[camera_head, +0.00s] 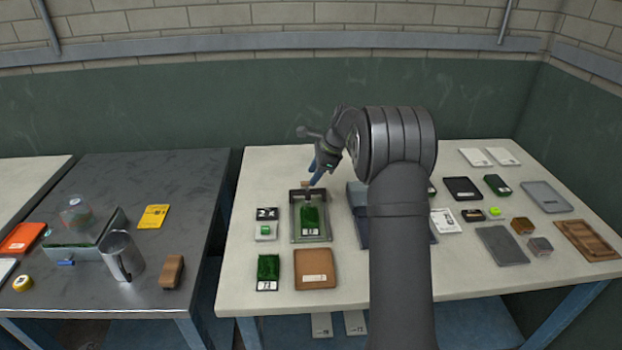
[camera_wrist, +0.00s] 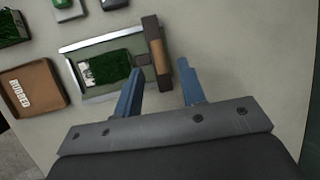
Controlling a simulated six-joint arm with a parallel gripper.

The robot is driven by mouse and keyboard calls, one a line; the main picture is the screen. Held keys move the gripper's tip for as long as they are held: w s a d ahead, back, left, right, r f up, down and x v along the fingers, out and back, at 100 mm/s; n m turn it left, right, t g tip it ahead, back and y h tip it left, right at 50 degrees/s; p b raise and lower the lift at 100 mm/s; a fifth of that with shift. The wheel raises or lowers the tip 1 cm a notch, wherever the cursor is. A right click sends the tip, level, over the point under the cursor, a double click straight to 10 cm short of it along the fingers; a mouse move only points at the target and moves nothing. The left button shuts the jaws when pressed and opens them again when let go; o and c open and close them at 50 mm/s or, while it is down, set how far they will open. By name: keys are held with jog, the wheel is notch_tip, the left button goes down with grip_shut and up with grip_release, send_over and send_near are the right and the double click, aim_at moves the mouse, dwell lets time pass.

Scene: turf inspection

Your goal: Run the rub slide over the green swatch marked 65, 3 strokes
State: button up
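A green turf swatch (camera_head: 310,218) lies in a grey metal frame (camera_head: 326,230) on the pale table. Its white label is too small to read; the swatch also shows in the wrist view (camera_wrist: 108,69). The rub slide (camera_wrist: 153,38), a dark bar with a brown block, spans the frame's far end, beyond the swatch. It shows at the frame's back in the head view (camera_head: 299,194). My gripper (camera_head: 314,183) is over that end. In the wrist view its blue fingers (camera_wrist: 160,67) are apart, on either side of the slide's near part; contact is not visible.
Another green swatch (camera_head: 268,267) and a brown tray (camera_head: 315,282), lettered RUBBED in the wrist view (camera_wrist: 44,102), lie in front of the frame. My arm hides part of the table to the right. A dark bench (camera_head: 190,200) stands left.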

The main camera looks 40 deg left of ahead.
jog(key=shift+x, duration=1.5)
jog(key=shift+c, duration=0.5)
grip_shut()
jog(key=shift+d, duration=0.1)
jog(key=s+d, duration=0.8)
jog(key=shift+s+d, duration=0.3)
jog(key=shift+s, duration=0.05)
jog(key=shift+o, duration=0.5)
grip_release()
jog(key=shift+d, duration=0.1)
